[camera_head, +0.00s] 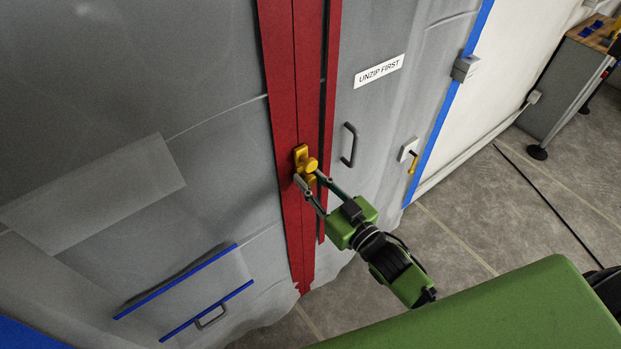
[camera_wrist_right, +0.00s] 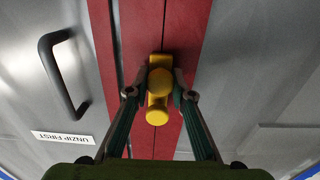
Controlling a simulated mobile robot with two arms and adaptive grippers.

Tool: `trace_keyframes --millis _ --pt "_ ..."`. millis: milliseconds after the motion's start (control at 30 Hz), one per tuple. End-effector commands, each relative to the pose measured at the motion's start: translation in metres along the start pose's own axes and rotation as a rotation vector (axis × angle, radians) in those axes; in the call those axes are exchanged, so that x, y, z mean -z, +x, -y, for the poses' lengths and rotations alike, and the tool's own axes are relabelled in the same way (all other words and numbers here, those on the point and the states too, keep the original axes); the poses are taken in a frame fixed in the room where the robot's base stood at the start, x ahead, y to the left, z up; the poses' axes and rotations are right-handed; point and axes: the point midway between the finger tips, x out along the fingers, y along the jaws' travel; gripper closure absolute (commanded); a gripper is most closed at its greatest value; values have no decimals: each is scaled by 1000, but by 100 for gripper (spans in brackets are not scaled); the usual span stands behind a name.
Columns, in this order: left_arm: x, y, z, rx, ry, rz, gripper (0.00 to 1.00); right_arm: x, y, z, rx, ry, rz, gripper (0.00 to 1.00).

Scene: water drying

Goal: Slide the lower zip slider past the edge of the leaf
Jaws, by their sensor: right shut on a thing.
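The yellow zip slider (camera_head: 301,155) sits on a tall red strip (camera_head: 285,75) with a thin dark seam down its middle. Its round knob sticks out towards me. My right gripper (camera_head: 309,180) reaches up from the lower right, with its fingers either side of the lower yellow part. In the right wrist view, the slider (camera_wrist_right: 160,70) stands between the fingertips of my right gripper (camera_wrist_right: 159,85), which is shut on it. A grey leaf (camera_head: 370,110) with a black handle (camera_head: 349,145) lies right of the strip. My left gripper is not seen.
An "UNZIP FIRST" label (camera_head: 378,71) is above the handle. A yellow lever (camera_head: 413,161) is right of it, near blue tape (camera_head: 437,131). Grey sheeting (camera_head: 150,70) fills the left, with a blue-edged flap (camera_head: 190,300) low down. Grey floor (camera_head: 470,215) is open at right.

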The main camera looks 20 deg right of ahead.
Motion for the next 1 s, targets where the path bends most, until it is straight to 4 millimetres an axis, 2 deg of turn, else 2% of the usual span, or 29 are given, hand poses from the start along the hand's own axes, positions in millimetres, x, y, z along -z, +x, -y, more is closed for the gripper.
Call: trace_keyframes --millis 167,500,700,900,1000 --pt "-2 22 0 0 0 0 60 -32 0 0 0 0 3 100" --pt "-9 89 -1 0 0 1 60 -133 0 0 0 1 5 100" --pt "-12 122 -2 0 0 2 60 -183 0 0 0 0 4 100" --pt "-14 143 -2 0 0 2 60 -215 0 0 0 0 4 100" --pt "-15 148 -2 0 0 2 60 -224 0 0 0 0 3 100"
